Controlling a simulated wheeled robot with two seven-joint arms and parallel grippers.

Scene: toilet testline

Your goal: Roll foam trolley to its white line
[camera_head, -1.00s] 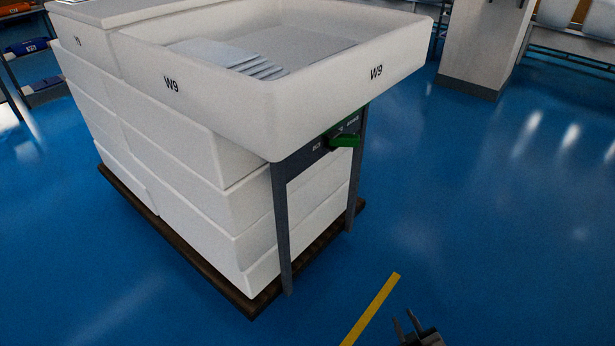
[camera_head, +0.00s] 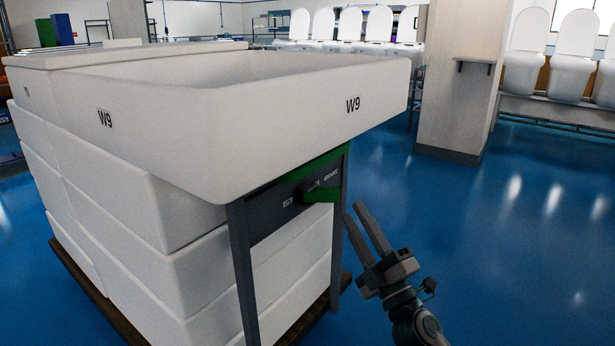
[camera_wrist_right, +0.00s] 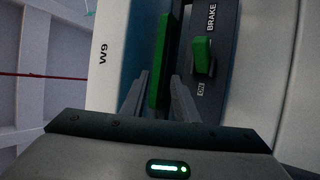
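The foam trolley (camera_head: 250,265) carries stacked white foam blocks (camera_head: 130,215) and a white W9 tray (camera_head: 280,130) on top. Its dark end frame has a green bar (camera_head: 312,167) under the tray rim and a green brake lever (camera_head: 321,195) on a BRAKE panel. My right gripper (camera_head: 362,210) is open and empty, just right of the lever. In the right wrist view, the green bar (camera_wrist_right: 159,60) appears between the open fingers (camera_wrist_right: 160,98), with the lever (camera_wrist_right: 203,57) to its right. Contact cannot be told. My left gripper and any white line are out of view.
A pale pillar (camera_head: 462,80) stands at the back right. White toilets (camera_head: 573,55) stand on a rack on the right, and several more line the back. Blue floor (camera_head: 520,220) is clear to the right of the trolley.

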